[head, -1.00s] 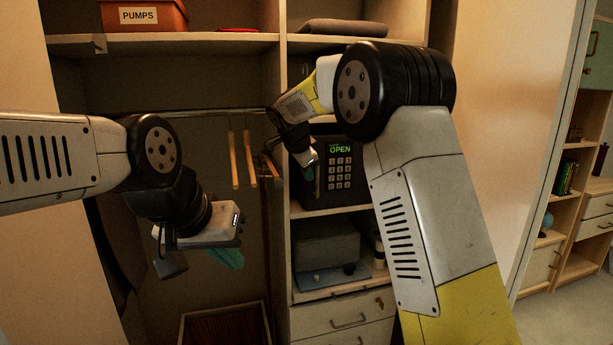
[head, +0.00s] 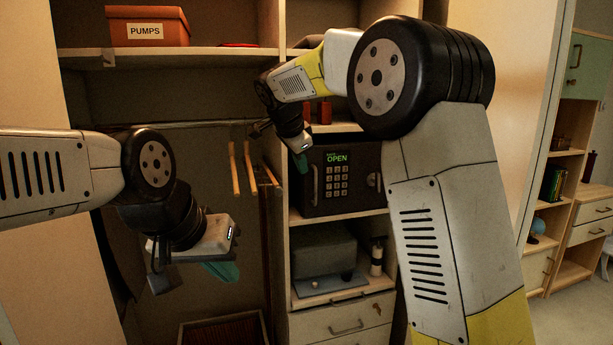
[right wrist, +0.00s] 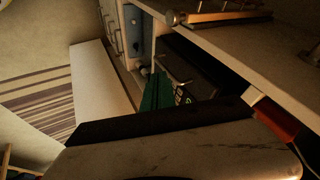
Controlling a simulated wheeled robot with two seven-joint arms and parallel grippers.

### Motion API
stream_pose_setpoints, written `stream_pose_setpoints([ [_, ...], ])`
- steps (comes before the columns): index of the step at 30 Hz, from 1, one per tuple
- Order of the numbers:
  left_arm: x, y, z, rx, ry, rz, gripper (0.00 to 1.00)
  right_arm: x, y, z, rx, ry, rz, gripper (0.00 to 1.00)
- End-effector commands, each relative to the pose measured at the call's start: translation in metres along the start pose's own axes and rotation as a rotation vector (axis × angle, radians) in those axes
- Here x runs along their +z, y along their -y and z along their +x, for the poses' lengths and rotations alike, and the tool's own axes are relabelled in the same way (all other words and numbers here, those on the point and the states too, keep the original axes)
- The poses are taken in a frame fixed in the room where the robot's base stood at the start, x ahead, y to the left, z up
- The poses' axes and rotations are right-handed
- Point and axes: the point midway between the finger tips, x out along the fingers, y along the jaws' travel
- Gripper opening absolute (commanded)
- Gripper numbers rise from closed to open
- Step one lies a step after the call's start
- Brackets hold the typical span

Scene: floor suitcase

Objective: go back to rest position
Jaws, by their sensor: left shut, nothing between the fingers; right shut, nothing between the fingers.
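My left gripper (head: 222,270) is at the lower left in the head view, its teal fingers shut and empty, in front of the wardrobe's hanging space. My right gripper (head: 301,162) is near the middle, beside the upper left of the dark safe (head: 312,205) in the picture; its gap to the safe cannot be told. Its teal fingers also show shut and empty in the right wrist view (right wrist: 165,92), with part of the keypad behind them. The safe's display reads OPEN.
An orange PUMPS box (head: 170,35) sits on the top shelf (head: 190,58). Wooden hangers (head: 234,168) hang near both grippers. Below the safe are a grey box (head: 322,250) and drawers (head: 335,325). Another shelf unit (head: 562,210) stands far right.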

Motion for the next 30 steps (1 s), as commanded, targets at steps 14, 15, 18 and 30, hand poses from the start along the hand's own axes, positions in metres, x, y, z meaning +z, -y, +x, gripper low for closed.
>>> stream_pose_setpoints([
  [14,0.0,0.0,0.0,0.0,0.0,0.0,0.0,-0.056,-0.197,-0.059,-0.081,0.249,-0.447,0.0],
  [15,0.0,0.0,0.0,0.0,0.0,0.0,0.0,-0.053,-0.217,-0.065,-0.102,0.262,-0.497,0.0],
  [18,0.0,0.0,0.0,0.0,0.0,0.0,0.0,-0.042,-0.266,-0.079,-0.157,0.277,-0.621,0.0],
  [30,0.0,0.0,0.0,0.0,0.0,0.0,0.0,0.014,-0.379,-0.095,-0.284,0.234,-0.96,0.0],
])
